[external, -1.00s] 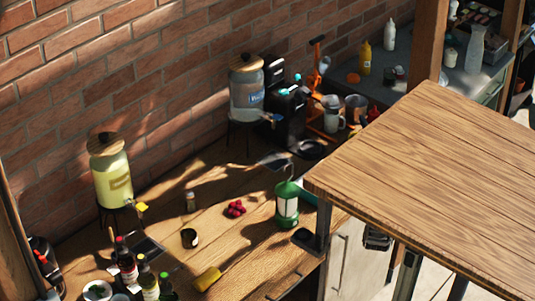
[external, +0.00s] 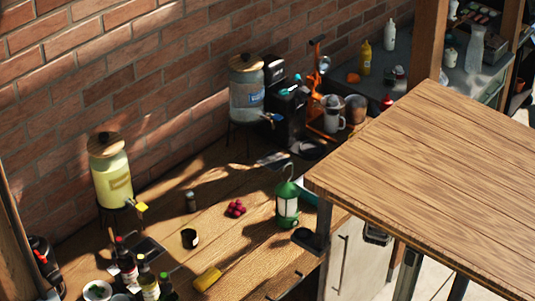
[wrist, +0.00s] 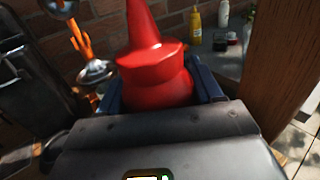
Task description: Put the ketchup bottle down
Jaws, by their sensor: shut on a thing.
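The red ketchup bottle (wrist: 155,75) fills the middle of the wrist view, its pointed nozzle up and leaning slightly left in the picture. My gripper (wrist: 160,88) is shut on it, with one dark blue finger on each side. In the external view only a small red part, which looks like the bottle's top (external: 387,103), shows just past the edge of the wooden tabletop. My gripper and arm are hidden there. The bottle's base is hidden in both views, so I cannot tell whether it touches a surface.
A grey counter (external: 428,72) behind holds a yellow bottle (external: 365,58), a white bottle (external: 390,35) and small jars. A wooden post (external: 430,45) stands close on the right. An orange-framed device (external: 317,90) and metal cups stand left. The raised wooden tabletop (external: 430,170) blocks the external view.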

